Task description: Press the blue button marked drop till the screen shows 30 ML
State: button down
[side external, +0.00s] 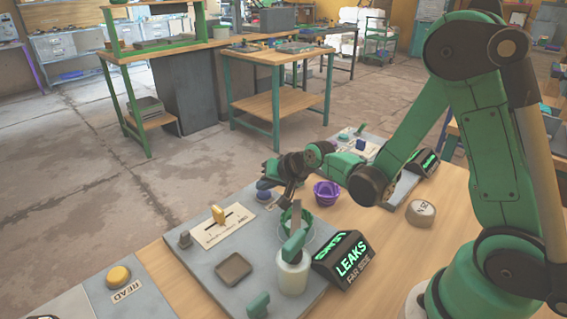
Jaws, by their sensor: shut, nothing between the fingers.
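A small blue button (263,187) sits on the grey plate (205,283), with a pale label patch by it. I cannot read that label. My gripper (286,203) is shut and empty, pointing down just right of the blue button. I cannot tell whether it touches anything. A black box (332,272) marked "LEAKS FAR SIDE" has green lit characters on its upper face. Their reading is too small and slanted to make out. A second black box (425,163) with green lit characters stands farther back.
A green-rimmed clear cup (309,238) and a white cylinder (292,275) with a green top stand near my gripper.

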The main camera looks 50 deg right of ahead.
aim_at(267, 195)
jog(key=shift+f, duration=0.4)
dwell(0.6)
jog(key=shift+d, duration=0.1)
jog(key=shift+s+r, duration=0.1)
jog(key=shift+r, duration=0.75)
jog(key=shift+r, duration=2.5)
jog(key=s+a+r+n+g+h, duration=0.1)
jog(key=s+r+n, duration=0.3)
jog(key=s, duration=0.9)
jog(key=a+n+g, duration=0.1)
jog(key=n, duration=0.2)
jog(key=shift+n, duration=0.4)
